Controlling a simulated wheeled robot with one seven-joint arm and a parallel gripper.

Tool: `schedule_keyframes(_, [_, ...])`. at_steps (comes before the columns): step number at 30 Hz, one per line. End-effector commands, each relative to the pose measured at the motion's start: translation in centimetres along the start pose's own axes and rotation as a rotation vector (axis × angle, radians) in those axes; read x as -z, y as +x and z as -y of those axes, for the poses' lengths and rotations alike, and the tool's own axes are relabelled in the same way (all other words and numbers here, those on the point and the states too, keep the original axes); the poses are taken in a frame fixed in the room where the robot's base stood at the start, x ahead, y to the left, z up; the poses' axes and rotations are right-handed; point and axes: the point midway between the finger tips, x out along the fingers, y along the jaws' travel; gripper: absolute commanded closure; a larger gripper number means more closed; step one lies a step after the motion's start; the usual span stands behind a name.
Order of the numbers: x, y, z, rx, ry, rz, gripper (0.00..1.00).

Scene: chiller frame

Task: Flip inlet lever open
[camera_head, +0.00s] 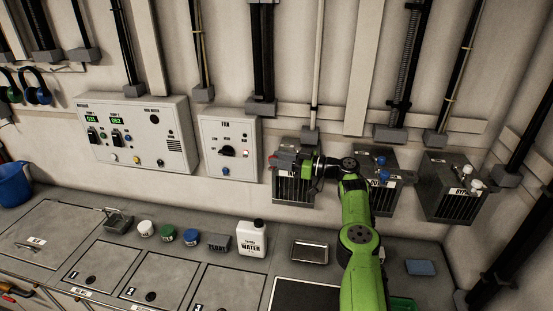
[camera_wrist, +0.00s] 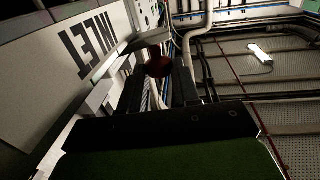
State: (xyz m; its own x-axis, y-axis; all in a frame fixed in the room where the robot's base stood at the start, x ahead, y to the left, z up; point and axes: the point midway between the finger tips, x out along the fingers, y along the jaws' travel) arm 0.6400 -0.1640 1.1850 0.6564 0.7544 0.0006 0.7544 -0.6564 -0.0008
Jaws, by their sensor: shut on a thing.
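The inlet box (camera_head: 294,190) is a dark grey, vented box on the wall, left of two similar boxes. Its INLET label (camera_wrist: 88,52) shows upside down in the wrist view. The inlet lever (camera_wrist: 158,66) shows a dark red knob end between my fingers; its angle is hard to tell. My gripper (camera_head: 302,165) is at the top front of the inlet box in the head view, and it hides part of the box. In the wrist view my gripper (camera_wrist: 158,82) is shut on the lever.
The middle box (camera_head: 379,195) with blue knobs is partly behind my arm. The bypass box (camera_head: 455,190) is further right. The fan panel (camera_head: 230,145) is close on the left. A water jug (camera_head: 251,240) and a metal tray (camera_head: 310,251) stand on the counter below.

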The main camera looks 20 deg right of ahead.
Motion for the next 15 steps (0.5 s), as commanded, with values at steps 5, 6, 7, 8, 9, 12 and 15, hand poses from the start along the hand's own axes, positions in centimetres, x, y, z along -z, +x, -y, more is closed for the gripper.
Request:
schedule_keyframes(5, [0.06,-0.13,-0.08,-0.002,-0.003,0.000,1.00])
schedule_keyframes(6, [0.06,-0.13,-0.08,-0.002,-0.003,0.000,1.00])
schedule_keyframes(7, [0.06,-0.12,-0.08,-0.002,-0.003,0.000,1.00])
schedule_keyframes(8, [0.06,-0.12,-0.08,-0.002,-0.003,0.000,1.00])
schedule_keyframes(9, [0.06,-0.11,-0.07,-0.002,-0.003,0.000,1.00])
schedule_keyframes(12, [0.05,-0.09,-0.06,-0.002,-0.002,0.000,0.63])
schedule_keyframes(15, [0.04,-0.08,-0.05,-0.001,-0.002,0.000,0.48])
